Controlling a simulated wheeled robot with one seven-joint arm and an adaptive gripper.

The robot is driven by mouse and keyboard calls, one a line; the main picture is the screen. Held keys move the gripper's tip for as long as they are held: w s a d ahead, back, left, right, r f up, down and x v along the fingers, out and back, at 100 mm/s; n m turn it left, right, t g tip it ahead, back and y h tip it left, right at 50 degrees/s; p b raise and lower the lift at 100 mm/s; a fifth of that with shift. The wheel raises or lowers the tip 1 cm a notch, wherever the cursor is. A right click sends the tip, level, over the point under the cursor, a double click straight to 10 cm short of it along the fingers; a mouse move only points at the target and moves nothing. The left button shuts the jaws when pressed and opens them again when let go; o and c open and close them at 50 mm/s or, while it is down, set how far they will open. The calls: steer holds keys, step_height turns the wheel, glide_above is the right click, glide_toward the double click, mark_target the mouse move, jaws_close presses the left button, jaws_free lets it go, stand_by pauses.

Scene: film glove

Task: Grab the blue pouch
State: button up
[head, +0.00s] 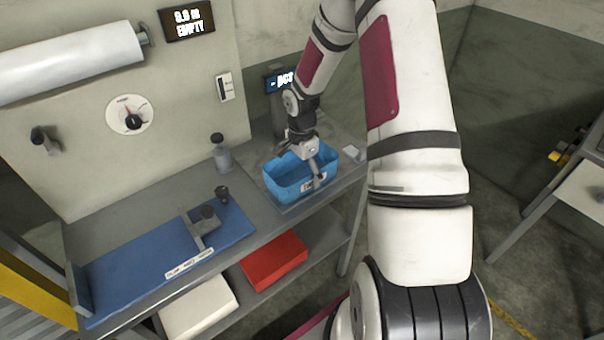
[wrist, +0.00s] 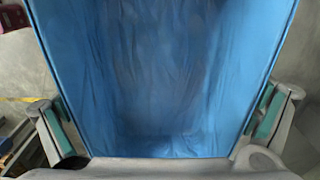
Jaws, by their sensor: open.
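The blue pouch (head: 287,184) is an open-topped, tub-like blue thing with a small pale label on its front. It stands upright on the grey bench at the right end. My gripper (head: 316,172) is over its near right side, with a finger in front of the wall. In the wrist view the pouch (wrist: 160,70) fills the middle, with wrinkled blue surfaces. My gripper (wrist: 162,118) is open there, with one finger on each side of the blue. I cannot tell whether the fingers touch it.
A blue board (head: 135,268) with a clamp-like fixture (head: 200,228) lies on the bench at left. A grey bottle (head: 221,155) stands behind. A red box (head: 274,262) and a white box (head: 198,305) sit on the lower shelf. A wall panel (head: 185,90) rises behind.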

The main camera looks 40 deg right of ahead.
steer(key=c, duration=0.7)
steer(key=shift+r, duration=0.1)
